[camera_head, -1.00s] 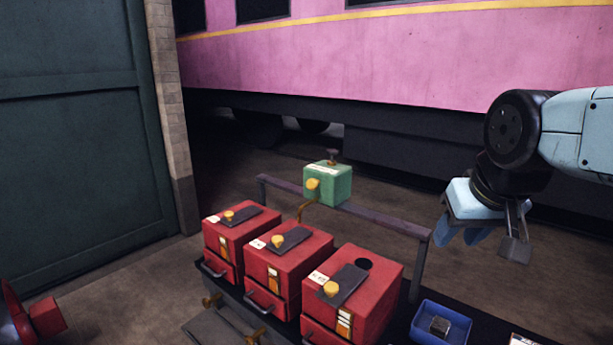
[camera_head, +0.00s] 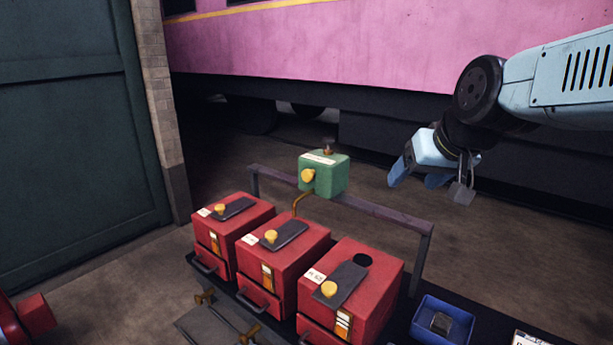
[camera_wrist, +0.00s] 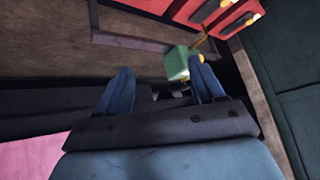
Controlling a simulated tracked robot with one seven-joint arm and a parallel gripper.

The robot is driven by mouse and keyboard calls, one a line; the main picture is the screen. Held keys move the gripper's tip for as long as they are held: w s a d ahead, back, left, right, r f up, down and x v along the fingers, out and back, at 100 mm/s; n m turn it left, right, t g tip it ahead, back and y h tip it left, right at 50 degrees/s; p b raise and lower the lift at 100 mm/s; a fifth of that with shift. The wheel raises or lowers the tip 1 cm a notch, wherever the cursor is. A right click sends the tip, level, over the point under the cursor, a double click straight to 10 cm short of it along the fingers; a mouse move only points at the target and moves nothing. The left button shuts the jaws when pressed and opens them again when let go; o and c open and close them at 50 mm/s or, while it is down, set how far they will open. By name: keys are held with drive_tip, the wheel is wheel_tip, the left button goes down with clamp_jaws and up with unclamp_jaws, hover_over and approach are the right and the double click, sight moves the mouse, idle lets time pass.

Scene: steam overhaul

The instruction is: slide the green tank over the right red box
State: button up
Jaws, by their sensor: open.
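The green tank (camera_head: 325,176) sits on the dark rail behind the red boxes, with a yellow knob on its front and a small fitting on top. It also shows in the wrist view (camera_wrist: 178,62), just beyond the fingers. The right red box (camera_head: 372,296) has a dark plate, a yellow knob and a round dark hole on top. My gripper (camera_head: 414,182) is open and empty, to the right of the tank and apart from it. Its blue fingers also show in the wrist view (camera_wrist: 162,85).
A middle red box (camera_head: 308,256) and a left red box (camera_head: 254,220) stand in the same row. The rail (camera_head: 395,212) runs behind them. A blue tray (camera_head: 424,308) holding a dark item is right of the boxes. A pink carriage (camera_head: 300,45) stands behind.

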drive_tip(key=w+a+r+t+y, duration=0.1)
drive_tip(key=w+a+t, duration=0.1)
drive_tip(key=w+a, duration=0.5)
drive_tip(key=w+a+r+t+y, duration=0.1)
drive_tip(key=w+a+r, duration=0.15)
drive_tip(key=w, duration=0.75)
drive_tip(key=m+t+h, duration=0.5)
drive_tip(key=m+h, duration=0.1)
drive_tip(key=h, duration=0.2)
hover_over(306, 175)
drive_tip(key=s+a, duration=0.3)
drive_tip(key=s, duration=0.2)
wheel_tip(306, 175, down, 11)
drive_tip(key=s+a+f+m+g+h, duration=0.1)
drive_tip(key=s+a+f+h, duration=0.15)
drive_tip(key=f, duration=0.25)
drive_tip(key=s+a+f+m+h, duration=0.1)
drive_tip(key=s+a+f+h, duration=0.1)
drive_tip(key=a+f+h, duration=0.15)
drive_tip(key=shift+h, duration=0.5)
drive_tip(key=x, duration=0.9)
drive_tip(key=d+f+x, duration=0.1)
drive_tip(key=x, duration=0.4)
drive_tip(key=shift+s, duration=0.4)
